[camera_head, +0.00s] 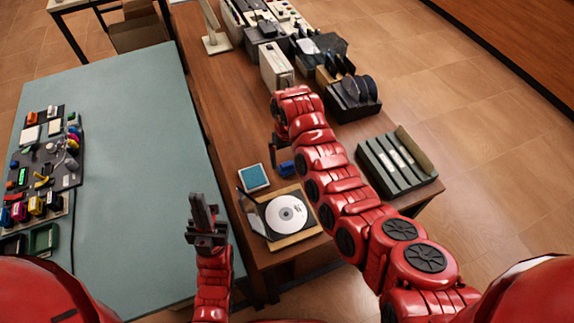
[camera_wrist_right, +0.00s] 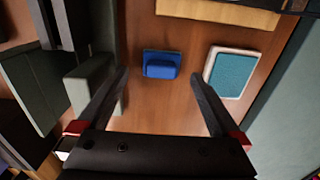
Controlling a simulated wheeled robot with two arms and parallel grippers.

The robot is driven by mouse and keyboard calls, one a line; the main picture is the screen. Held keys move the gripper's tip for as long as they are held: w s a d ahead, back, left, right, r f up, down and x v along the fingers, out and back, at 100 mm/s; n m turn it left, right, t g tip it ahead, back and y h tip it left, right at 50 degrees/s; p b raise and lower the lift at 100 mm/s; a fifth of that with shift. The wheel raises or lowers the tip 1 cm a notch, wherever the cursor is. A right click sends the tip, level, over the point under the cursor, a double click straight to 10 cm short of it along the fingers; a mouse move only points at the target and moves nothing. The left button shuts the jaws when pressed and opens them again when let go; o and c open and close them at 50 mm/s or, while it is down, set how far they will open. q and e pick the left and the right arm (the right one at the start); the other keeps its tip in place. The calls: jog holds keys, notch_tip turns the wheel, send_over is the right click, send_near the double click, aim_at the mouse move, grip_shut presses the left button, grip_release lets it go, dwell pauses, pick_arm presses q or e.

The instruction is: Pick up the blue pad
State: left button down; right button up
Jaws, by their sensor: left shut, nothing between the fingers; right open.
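A small blue pad (camera_head: 286,168) lies on the brown wooden table, partly hidden by my right arm. In the right wrist view the blue pad (camera_wrist_right: 160,66) has a darker base and lies beyond the fingertips, roughly centred between them. A teal square pad with a pale frame (camera_head: 253,178) lies beside it; in the wrist view this teal pad (camera_wrist_right: 232,72) is to its right. My right gripper (camera_wrist_right: 159,76) is open and empty above the table, apart from the blue pad. My left gripper (camera_head: 200,203) is shut and empty, over the grey-green table's right edge.
A disc in an open case (camera_head: 287,214) lies at the wooden table's near end. A grey-green file box (camera_head: 397,163) stands right of my right arm. Black holders (camera_head: 353,95) and a white box (camera_head: 275,67) stand farther back. A gadget board (camera_head: 45,152) is at left.

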aim_at(287, 164)
notch_tip(287, 164, down, 3)
jog(key=shift+s+a+r+p, duration=0.1)
jog(key=shift+r+p, duration=0.1)
jog(key=shift+p, duration=0.2)
jog(key=shift+f, duration=0.4)
jog(key=c, duration=1.5)
jog(key=shift+r, duration=0.15)
